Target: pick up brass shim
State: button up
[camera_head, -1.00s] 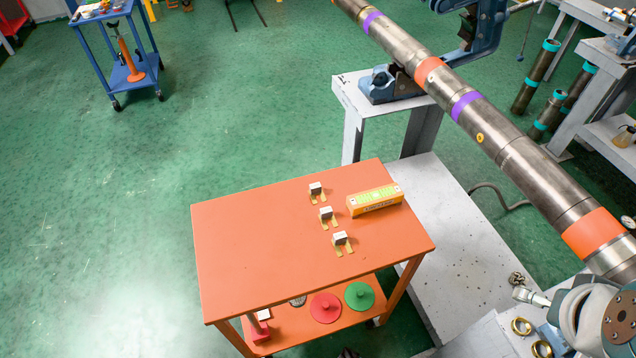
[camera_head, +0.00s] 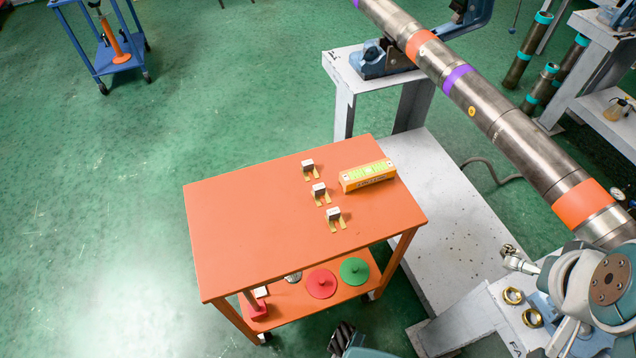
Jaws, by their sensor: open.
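The far shim (camera_head: 308,169) is nearest the back edge. The middle shim (camera_head: 320,193) is in front of it. The near shim (camera_head: 334,218) is closest to me and a little further right. They stand apart from each other, and nothing covers them. My gripper is not recognisable in the head view, and nothing holds the shims.
A yellow-orange box (camera_head: 368,176) lies right of the shims. The left half of the orange cart (camera_head: 240,235) is bare. Red (camera_head: 321,284) and green (camera_head: 354,271) discs lie on its lower shelf. A long steel pipe (camera_head: 510,135) crosses the right side. Green floor is open at left.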

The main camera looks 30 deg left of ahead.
aim_at(332, 215)
jog(key=u, duration=1.45)
